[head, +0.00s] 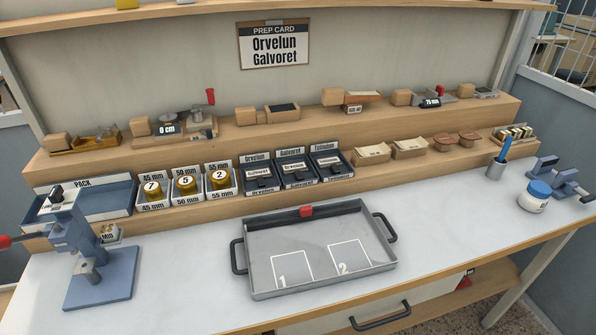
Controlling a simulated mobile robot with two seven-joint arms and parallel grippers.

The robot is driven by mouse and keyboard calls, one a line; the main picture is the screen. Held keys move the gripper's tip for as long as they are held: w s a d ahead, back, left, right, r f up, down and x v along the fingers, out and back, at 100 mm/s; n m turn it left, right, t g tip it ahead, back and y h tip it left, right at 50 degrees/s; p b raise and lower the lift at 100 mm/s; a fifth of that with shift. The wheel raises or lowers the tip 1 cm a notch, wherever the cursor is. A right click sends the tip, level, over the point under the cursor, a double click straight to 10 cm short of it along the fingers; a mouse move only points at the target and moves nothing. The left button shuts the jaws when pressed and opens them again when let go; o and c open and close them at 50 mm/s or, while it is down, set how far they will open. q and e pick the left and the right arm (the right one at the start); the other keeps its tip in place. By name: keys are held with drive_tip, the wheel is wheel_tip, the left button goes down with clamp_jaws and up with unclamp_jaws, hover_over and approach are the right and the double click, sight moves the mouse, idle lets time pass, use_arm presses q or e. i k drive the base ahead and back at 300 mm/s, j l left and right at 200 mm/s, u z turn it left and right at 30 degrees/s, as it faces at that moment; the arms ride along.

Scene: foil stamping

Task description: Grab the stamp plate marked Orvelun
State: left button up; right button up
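Three dark trays with stamp plates stand side by side on the lower shelf step. The left tray's back label reads Orvelun (255,157), the middle one's Galvoret (289,152), and the right one's seems to start with E (324,147). Each tray holds a dark plate with a small white label. The left plate (261,182) seems to read Galvoret and the middle plate (297,176) seems to read Orvelun, but this print is very small. The right plate (333,170) is too small to read surely. Neither of my grippers is in view.
A prep card (274,45) reads Orvelun, Galvoret. A grey tray (320,250) with outlined spots 1 and 2 lies on the white table. Foil rolls (186,185) sit left of the plates.

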sight(297, 169)
drive_tip(key=k+l+z, duration=0.15)
drive_tip(key=z, duration=0.25)
drive_tip(key=k+l+z, duration=0.15)
drive_tip(key=z, duration=0.25)
drive_tip(key=k+l+z, duration=0.15)
drive_tip(key=z, duration=0.25)
drive_tip(key=l, duration=0.05)
